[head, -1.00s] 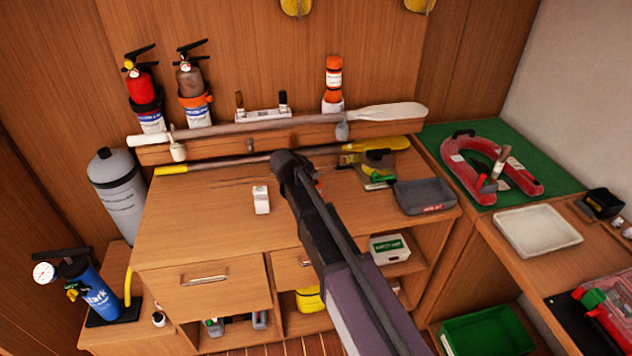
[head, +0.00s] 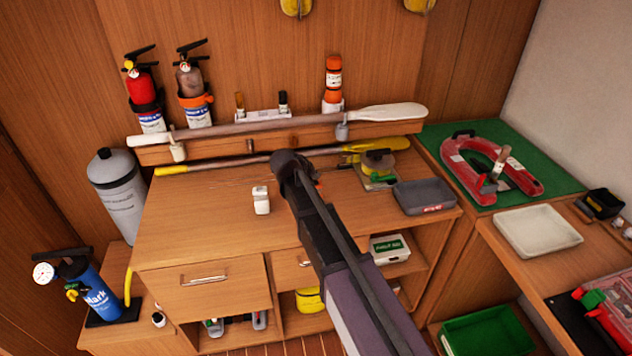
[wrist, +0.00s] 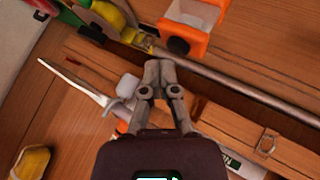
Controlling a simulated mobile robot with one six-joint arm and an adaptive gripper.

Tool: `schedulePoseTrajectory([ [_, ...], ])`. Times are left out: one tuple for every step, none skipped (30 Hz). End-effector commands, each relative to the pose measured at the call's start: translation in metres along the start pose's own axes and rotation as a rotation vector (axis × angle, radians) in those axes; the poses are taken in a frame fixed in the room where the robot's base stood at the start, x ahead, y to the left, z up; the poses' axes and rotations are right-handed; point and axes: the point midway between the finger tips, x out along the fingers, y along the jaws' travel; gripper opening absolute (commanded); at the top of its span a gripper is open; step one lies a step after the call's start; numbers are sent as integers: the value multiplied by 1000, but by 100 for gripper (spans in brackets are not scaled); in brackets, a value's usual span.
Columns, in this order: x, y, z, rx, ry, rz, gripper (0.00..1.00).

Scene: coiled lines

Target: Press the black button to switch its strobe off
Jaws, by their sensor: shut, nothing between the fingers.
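An orange and white unit (wrist: 187,28) lies on the bench near the top middle of the wrist view. A black round button (wrist: 178,46) sticks out on its lower side there. Only a small orange patch (head: 319,181) shows beside my arm in the head view; I take it for the same unit. My gripper (wrist: 159,66) is shut and empty, its tips just below and left of the black button in the wrist view. I cannot tell whether they touch it. My arm hides the fingers in the head view. I see no clear strobe light.
A grey oar shaft (wrist: 235,90) runs close to the fingertips, with a wooden rail (wrist: 290,150) beyond. A small white block (head: 261,200) stands on the bench left of my arm; a dark grey tray (head: 425,196) lies to the right. The left bench top is mostly clear.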

Motion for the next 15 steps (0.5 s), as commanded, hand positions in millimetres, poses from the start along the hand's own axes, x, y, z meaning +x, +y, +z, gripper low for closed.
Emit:
schedulePoseTrajectory([
  [1,0,1,0,0,0,0],
  [1,-1,1,0,0,0,0],
  [2,-1,2,0,0,0,0],
  [3,-2,2,0,0,0,0],
  [3,-2,3,0,0,0,0],
  [4,-3,3,0,0,0,0],
  [5,-3,4,0,0,0,0],
  [5,-4,4,0,0,0,0],
  [6,-4,4,0,0,0,0],
  [6,-4,5,0,0,0,0],
  [6,-4,5,0,0,0,0],
  [6,-4,5,0,0,0,0],
  [6,-4,5,0,0,0,0],
  [6,-4,5,0,0,0,0],
  [6,-4,5,0,0,0,0],
])
